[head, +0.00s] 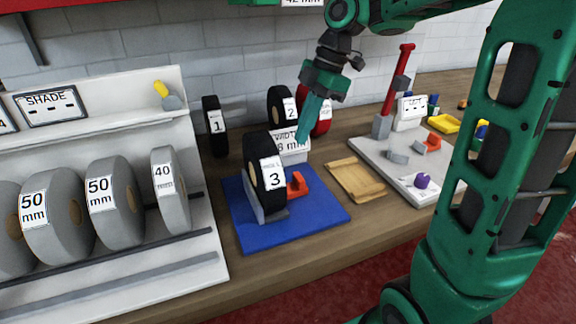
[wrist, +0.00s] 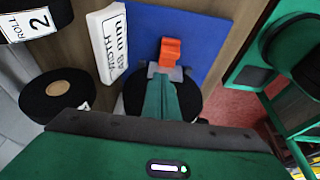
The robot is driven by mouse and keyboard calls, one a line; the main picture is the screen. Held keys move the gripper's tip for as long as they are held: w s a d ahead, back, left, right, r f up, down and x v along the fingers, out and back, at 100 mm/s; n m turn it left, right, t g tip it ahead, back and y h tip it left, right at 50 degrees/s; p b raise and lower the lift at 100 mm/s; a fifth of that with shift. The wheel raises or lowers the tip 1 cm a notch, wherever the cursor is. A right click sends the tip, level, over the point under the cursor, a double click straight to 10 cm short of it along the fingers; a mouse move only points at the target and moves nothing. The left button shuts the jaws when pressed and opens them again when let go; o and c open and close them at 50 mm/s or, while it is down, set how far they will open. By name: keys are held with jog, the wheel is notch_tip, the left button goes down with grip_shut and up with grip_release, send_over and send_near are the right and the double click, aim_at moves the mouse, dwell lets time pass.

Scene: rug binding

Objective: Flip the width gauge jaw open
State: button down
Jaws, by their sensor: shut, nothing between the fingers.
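The width gauge stands on a blue mat (head: 315,218) on the bench. Its orange jaw (head: 297,184) sits low, just right of the black roll labelled 3 (head: 268,178); whether the jaw is open or closed I cannot tell. In the wrist view the orange jaw (wrist: 170,51) lies just beyond my fingertips, by a grey metal part. A white sign reading WIDTH (head: 290,143) stands behind the roll. My gripper (head: 303,138) is shut and empty, pointing down above and behind the roll. In the wrist view my gripper (wrist: 162,80) covers part of the roll (wrist: 187,100).
Grey rolls on a white rack (head: 205,265) stand at the left. Black rolls 1 (head: 214,125) and 2 (head: 281,104) and a red roll (head: 322,118) stand behind. A wooden tray (head: 357,182) and a grey board with a red-handled lever (head: 398,78) are at the right.

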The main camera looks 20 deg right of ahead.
send_over(290, 185)
jog(key=f, duration=0.6)
jog(key=w+f, duration=0.1)
jog(key=f, duration=0.2)
jog(key=shift+d+f, duration=0.25)
